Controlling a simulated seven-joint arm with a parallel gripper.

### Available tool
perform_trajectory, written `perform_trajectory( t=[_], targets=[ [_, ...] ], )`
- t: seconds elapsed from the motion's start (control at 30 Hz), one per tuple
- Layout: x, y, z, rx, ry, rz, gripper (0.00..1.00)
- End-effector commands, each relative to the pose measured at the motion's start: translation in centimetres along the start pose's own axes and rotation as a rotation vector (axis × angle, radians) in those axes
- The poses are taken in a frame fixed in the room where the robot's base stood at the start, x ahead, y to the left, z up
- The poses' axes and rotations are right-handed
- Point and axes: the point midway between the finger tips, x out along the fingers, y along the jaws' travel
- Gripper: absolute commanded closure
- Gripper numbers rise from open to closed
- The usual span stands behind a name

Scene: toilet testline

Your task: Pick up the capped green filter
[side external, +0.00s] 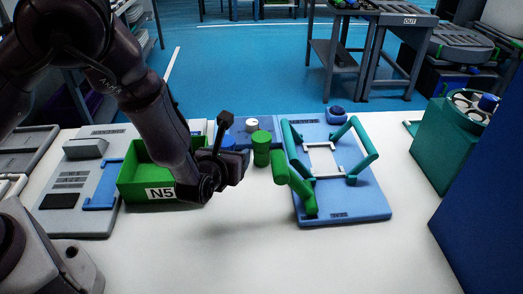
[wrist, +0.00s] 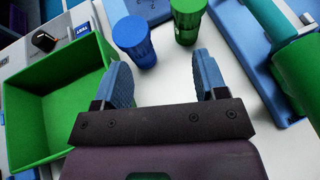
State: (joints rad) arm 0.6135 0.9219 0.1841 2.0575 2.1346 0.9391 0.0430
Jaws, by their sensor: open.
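The capped green filter (side external: 261,148) stands upright on the white table, left of the blue fixture board, in the side view. In the wrist view it shows at the top (wrist: 187,20), beyond my fingertips, with its upper part cut off by the frame. A capped blue filter (wrist: 133,40) stands beside it on the left; in the side view it is mostly hidden behind my gripper. My gripper (wrist: 163,72) is open and empty, with both blue fingers apart and bare table between them. In the side view my gripper (side external: 235,165) is low, between the green bin and the green filter.
The green bin (side external: 160,192) marked N5 stands to the left, close to my gripper, and looks empty in the wrist view (wrist: 50,110). The blue fixture board (side external: 365,205) on the right carries teal and green tubes (side external: 296,185). The front of the table (side external: 250,255) is clear.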

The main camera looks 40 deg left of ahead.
Motion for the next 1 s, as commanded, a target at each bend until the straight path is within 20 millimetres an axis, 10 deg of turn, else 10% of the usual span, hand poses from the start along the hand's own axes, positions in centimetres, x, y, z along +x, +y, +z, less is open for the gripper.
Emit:
perform_trajectory(
  t=[1.0],
  targets=[
    [11.2,-4.0,0.8,0.078,-0.023,-0.120,0.34]
  ],
)
